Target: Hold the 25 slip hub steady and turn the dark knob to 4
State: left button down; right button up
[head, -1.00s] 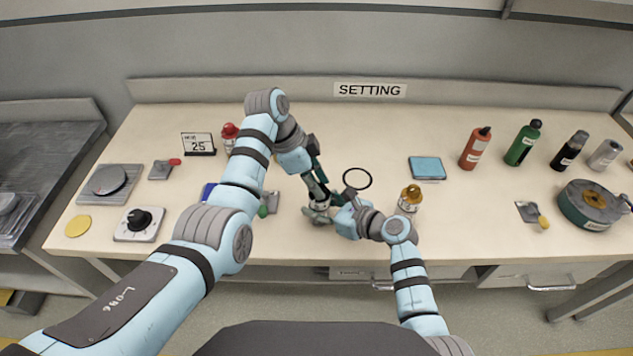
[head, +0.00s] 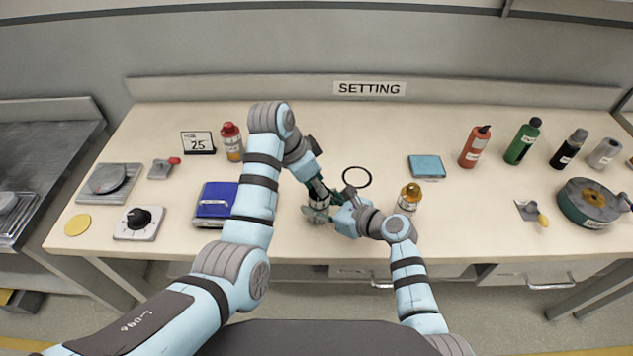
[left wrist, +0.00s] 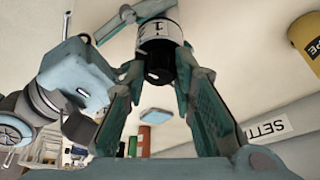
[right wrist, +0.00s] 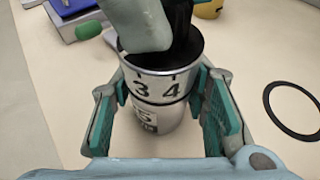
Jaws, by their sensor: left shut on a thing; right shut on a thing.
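The silver slip hub (head: 318,203) stands upright near the table's front edge. In the right wrist view its rim shows 3 and 4 (right wrist: 156,90); a partly covered label (right wrist: 145,118) below shows a 5. My right gripper (right wrist: 160,108) is shut around the hub, one finger on each side. The dark knob (left wrist: 172,62) sits on top of the hub, and my left gripper (left wrist: 163,95) is shut on it from above. In the left wrist view a 1 and 2 show on the hub's band (left wrist: 158,30). I cannot tell which number the knob points to.
A small sign (head: 198,143) reads 25. A blue box (head: 213,203) and a red-capped bottle (head: 232,143) stand left of the arms. A black ring (head: 357,177) lies behind the hub, and an amber-capped jar (head: 409,198) stands right of it. Bottles (head: 475,147) stand further right.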

pick_arm(q)
jog(key=c, duration=1.3)
grip_release()
notch_tip(320, 180, up, 10)
